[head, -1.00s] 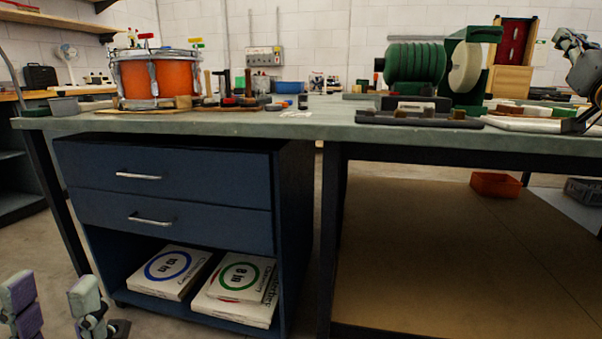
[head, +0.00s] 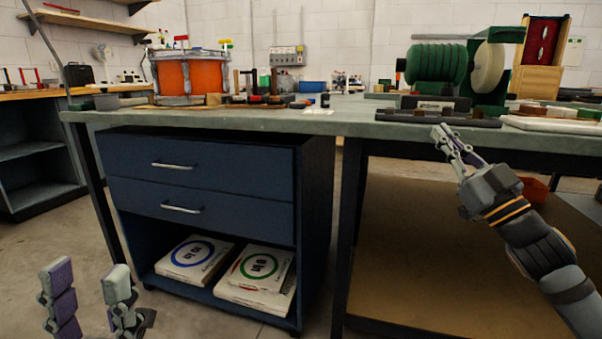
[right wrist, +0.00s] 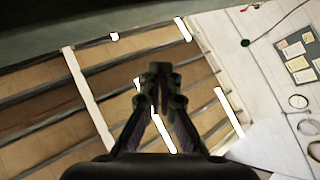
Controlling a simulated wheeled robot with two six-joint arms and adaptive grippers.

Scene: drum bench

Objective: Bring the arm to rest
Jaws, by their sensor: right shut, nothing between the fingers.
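My right gripper (head: 438,130) is at the right in the head view, in front of the bench's front edge, with its arm running down to the bottom right. Its fingers are together and hold nothing. In the right wrist view the two fingers (right wrist: 158,72) meet at their tips, with nothing between them. My left gripper (head: 90,280) is at the bottom left of the head view, low in front of the blue drawer cabinet (head: 195,204). Its two fingers stand wide apart with nothing seen between them. The left arm itself is out of view.
The grey-green bench (head: 350,124) carries an orange drum (head: 190,75), hand tools and a green machine (head: 437,63). Floor is clear left of the cabinet. The wrist view shows slatted ceiling (right wrist: 35,140) and wall.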

